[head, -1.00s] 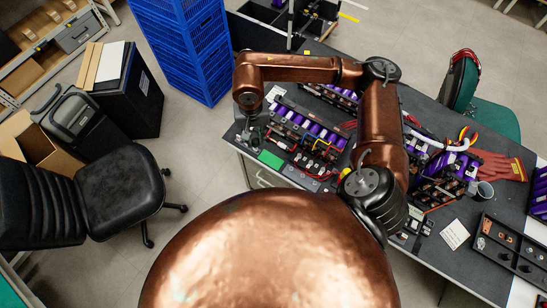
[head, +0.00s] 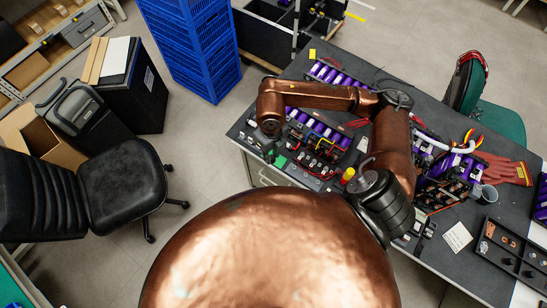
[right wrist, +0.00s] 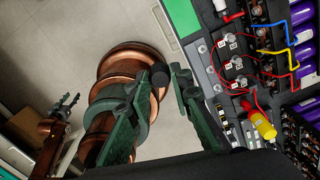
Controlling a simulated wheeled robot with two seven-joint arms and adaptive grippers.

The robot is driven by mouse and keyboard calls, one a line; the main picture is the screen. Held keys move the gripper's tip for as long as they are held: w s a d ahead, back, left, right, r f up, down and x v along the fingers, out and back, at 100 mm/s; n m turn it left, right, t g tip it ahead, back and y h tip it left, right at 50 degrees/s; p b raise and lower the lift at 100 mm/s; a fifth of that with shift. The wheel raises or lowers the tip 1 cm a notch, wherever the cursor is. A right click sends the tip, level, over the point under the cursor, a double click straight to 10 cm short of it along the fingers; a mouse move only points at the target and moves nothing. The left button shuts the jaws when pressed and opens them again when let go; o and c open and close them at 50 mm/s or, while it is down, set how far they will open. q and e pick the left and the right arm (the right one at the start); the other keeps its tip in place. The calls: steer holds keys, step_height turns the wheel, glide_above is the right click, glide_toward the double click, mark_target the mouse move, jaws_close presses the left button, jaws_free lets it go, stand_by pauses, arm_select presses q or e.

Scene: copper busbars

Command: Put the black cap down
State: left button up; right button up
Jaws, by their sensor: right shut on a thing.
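My right gripper (right wrist: 169,75) shows large in the right wrist view, its green fingers closed on the small, dark, round black cap (right wrist: 160,75) at the tips. In the head view my right gripper (head: 271,151) hangs over the near left edge of the workbench (head: 238,131), small and partly hidden by its wrist; the cap cannot be made out there. My left gripper (right wrist: 68,102) shows small at the left of the right wrist view, its fingers apart and empty.
A green pad (right wrist: 184,16) and the battery module with terminals and wires (right wrist: 238,65) lie right of the fingers. A yellow-and-red tool (right wrist: 263,125) is near the module. An office chair (head: 122,188) and blue crates (head: 195,50) stand left of the bench.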

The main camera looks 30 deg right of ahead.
steer(key=m, duration=0.2)
steer(key=s+f+m, duration=0.1)
steer(key=m, duration=0.2)
steer(key=shift+d+f, duration=0.1)
step_height(320, 180, down, 3)
steer(key=s+d+m, duration=0.1)
steer(key=s+m, duration=0.2)
steer(key=m, duration=1.3)
steer(key=w+d+f, duration=0.1)
steer(key=w+f, duration=0.2)
steer(key=w, duration=0.1)
steer(key=w+f, duration=0.2)
steer(key=w, duration=0.2)
steer(key=w+d+f, duration=0.1)
steer(key=w+f, duration=0.2)
steer(key=w, duration=0.1)
steer(key=shift+w+d+f+b, duration=0.3)
steer(key=shift+d, duration=0.05)
steer(key=shift+w+d+f, duration=0.15)
steer(key=shift+w+f, duration=0.35)
steer(key=shift+f, duration=1.6)
